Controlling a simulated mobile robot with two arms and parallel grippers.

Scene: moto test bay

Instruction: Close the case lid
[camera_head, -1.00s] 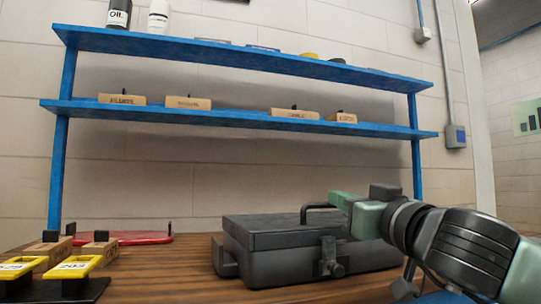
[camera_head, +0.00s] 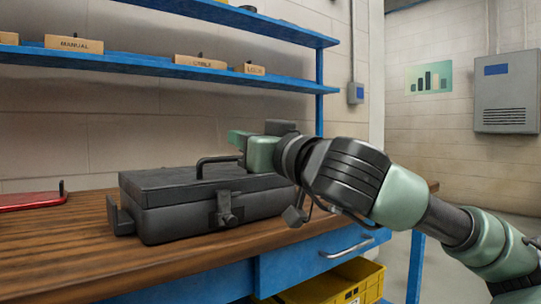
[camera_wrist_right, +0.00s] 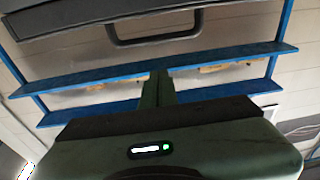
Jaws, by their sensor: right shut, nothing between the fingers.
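The dark grey case (camera_head: 185,219) stands on the wooden workbench. Its lid (camera_head: 150,180) lies flat on the base, with no visible gap. A black handle (camera_head: 215,159) stands up from the lid, and a latch (camera_head: 227,212) is on the front. My right gripper (camera_head: 236,138) is shut and empty, just above and behind the handle, apart from it as far as I can see. In the right wrist view the shut fingers (camera_wrist_right: 160,76) show below the handle (camera_wrist_right: 155,40) at the top. My left gripper is out of view.
The workbench (camera_head: 75,240) has free room left of the case. A red tray (camera_head: 30,201) lies at the far left. Blue shelves (camera_head: 180,75) with labelled wooden blocks hang behind. A yellow crate (camera_head: 345,285) is below the bench.

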